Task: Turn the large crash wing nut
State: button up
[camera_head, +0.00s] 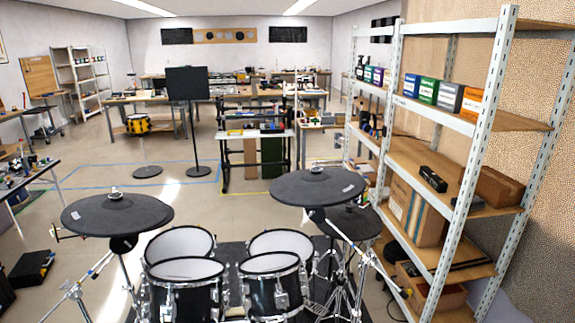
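A second, similar cymbal pad (290,188) is at the right, also with a small wing nut (317,170) on top. I cannot tell which of the two is the large crash. A third dark pad (350,224) sits lower, partly behind the right one. My gripper is not in view.
Several drums with pale heads, such as the front left one (187,269), stand between the cymbals. A metal shelf (478,140) with boxes rises close on the right. A black music stand (187,84) stands behind. Open floor (235,215) lies beyond the kit.

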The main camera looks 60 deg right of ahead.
aim_at(315, 170)
jog(key=u, duration=0.6)
jog(key=k, duration=1.1)
jog(key=z, duration=1.05)
jog(key=i, duration=0.6)
jog(key=z, duration=0.15)
